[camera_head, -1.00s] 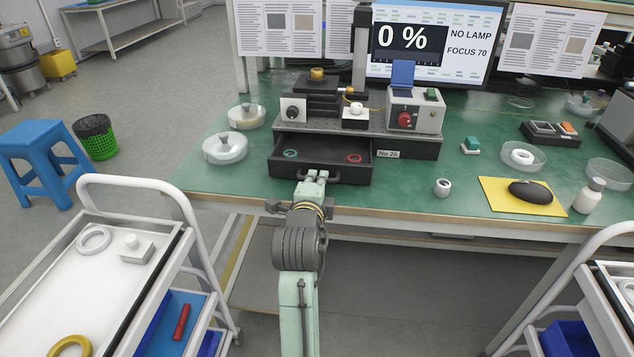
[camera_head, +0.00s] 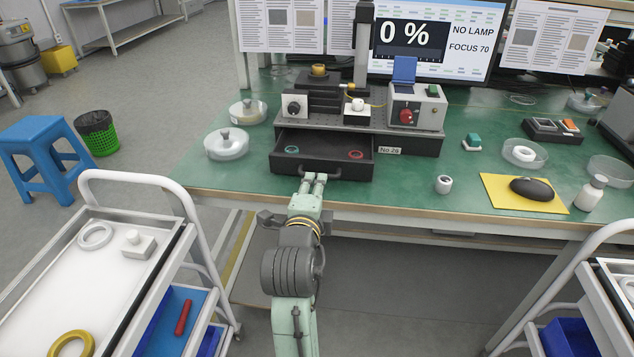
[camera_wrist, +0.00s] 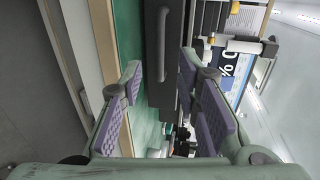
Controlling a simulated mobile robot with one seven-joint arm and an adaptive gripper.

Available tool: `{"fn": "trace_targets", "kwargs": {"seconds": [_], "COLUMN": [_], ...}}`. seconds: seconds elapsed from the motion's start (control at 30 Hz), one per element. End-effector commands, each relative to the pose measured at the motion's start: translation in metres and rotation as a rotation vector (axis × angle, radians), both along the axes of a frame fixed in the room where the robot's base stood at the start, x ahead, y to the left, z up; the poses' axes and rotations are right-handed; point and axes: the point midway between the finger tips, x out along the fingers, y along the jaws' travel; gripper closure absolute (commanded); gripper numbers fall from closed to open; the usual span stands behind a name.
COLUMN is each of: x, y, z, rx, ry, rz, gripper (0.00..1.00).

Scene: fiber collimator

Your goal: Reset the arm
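My gripper (camera_head: 314,178) is just in front of the drawer handle, over the front edge of the green bench. In the wrist view my gripper (camera_wrist: 168,98) has its two purple-padded fingers spread apart with nothing between them. The dark drawer (camera_head: 322,158) of the optical unit is pulled out, with a teal ring (camera_head: 291,150) and a red ring (camera_head: 355,155) inside. Its bar handle (camera_wrist: 163,45) shows ahead of the fingers in the wrist view and is not held.
A white trolley (camera_head: 62,262) with rings stands at left, and another trolley (camera_head: 606,295) at right. A blue stool (camera_head: 40,150) is on the floor at left. A small white cylinder (camera_head: 444,184) and a yellow mat (camera_head: 495,190) lie on the bench to the right.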

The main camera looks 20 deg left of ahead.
Motion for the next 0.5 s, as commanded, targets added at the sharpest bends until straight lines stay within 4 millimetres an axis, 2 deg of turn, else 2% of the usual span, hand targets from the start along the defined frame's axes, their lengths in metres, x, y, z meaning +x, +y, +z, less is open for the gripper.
{"fn": "trace_targets", "kwargs": {"seconds": [0.17, 0.5], "x": [-0.0126, -0.0133], "y": [-0.0019, -0.002], "z": [0.0023, 0.0026], "rx": [0.0, 0.0], "ry": [0.001, 0.001], "rz": [0.001, 0.001], "gripper": [0.7, 0.7]}}
